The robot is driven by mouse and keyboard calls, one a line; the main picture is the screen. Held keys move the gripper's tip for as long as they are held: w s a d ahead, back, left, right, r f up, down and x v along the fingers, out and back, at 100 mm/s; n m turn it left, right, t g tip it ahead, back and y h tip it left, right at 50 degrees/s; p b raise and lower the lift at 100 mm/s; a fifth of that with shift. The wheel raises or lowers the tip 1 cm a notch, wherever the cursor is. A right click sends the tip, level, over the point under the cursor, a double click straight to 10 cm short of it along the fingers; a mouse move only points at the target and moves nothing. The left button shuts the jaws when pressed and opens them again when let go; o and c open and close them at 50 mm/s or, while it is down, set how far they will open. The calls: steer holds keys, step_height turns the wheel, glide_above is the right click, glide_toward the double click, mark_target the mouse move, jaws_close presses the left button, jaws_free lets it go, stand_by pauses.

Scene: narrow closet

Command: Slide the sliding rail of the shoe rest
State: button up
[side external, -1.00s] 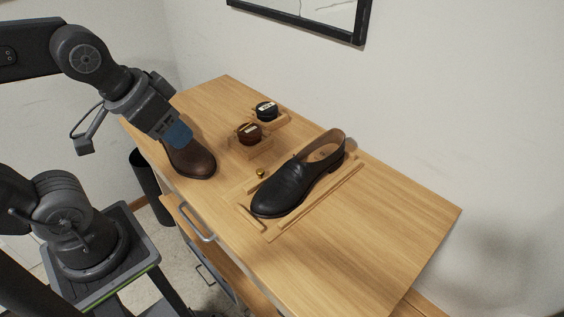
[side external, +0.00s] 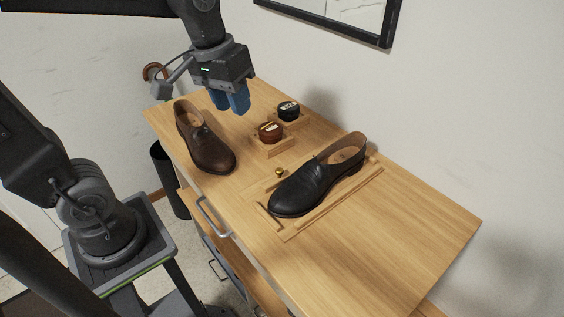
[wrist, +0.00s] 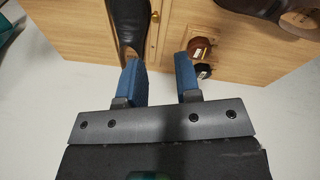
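The black shoe (side external: 312,180) lies in the shoe rest, a shallow wooden frame on the tabletop with a long low rail (side external: 340,199) along its right side. A small brass knob (side external: 279,172) stands at the left side of the rest; it also shows in the wrist view (wrist: 154,17) beside the black shoe (wrist: 130,22). I cannot tell which strip of the rest slides. My gripper (side external: 231,108) is open and empty, with blue fingers. It hangs above the far part of the table, beyond the knob and away from the rest. The wrist view shows its fingers apart (wrist: 160,72).
A brown shoe (side external: 205,140) stands at the table's left edge, left of my gripper. The near right tabletop (side external: 400,230) is clear.

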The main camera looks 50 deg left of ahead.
steer(key=w+a+f+n+g+h, duration=0.2)
steer(key=w+f+n+g, duration=0.35)
steer(key=w, duration=0.65)
glide_toward(279, 169)
steer(key=x, duration=0.8)
steer(key=shift+s+d+f, duration=0.1)
steer(key=shift+f, duration=0.15)
jaws_close()
